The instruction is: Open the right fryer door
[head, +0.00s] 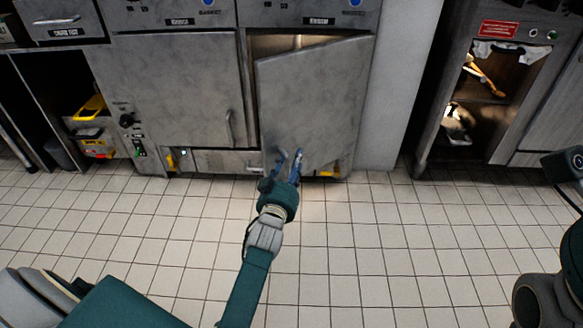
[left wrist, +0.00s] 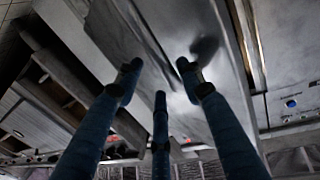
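The right fryer door (head: 312,100) is a grey metal panel, standing ajar. Its left edge is swung out from the cabinet, and a lit gap shows along the top and upper left. My left gripper (head: 290,158) is at the door's lower part, in front of its face near the bottom left corner. In the left wrist view its fingers (left wrist: 160,82) are spread with nothing between them, and the grey door panel (left wrist: 185,50) lies beyond the tips. I cannot tell if a finger touches the door. The door's handle does not show. My right gripper is out of view.
The left fryer door (head: 180,90) is shut, with a vertical handle (head: 229,127). A white side panel (head: 391,90) stands right of the open door. An open lit cabinet (head: 485,95) is further right. The tiled floor (head: 380,250) in front is clear.

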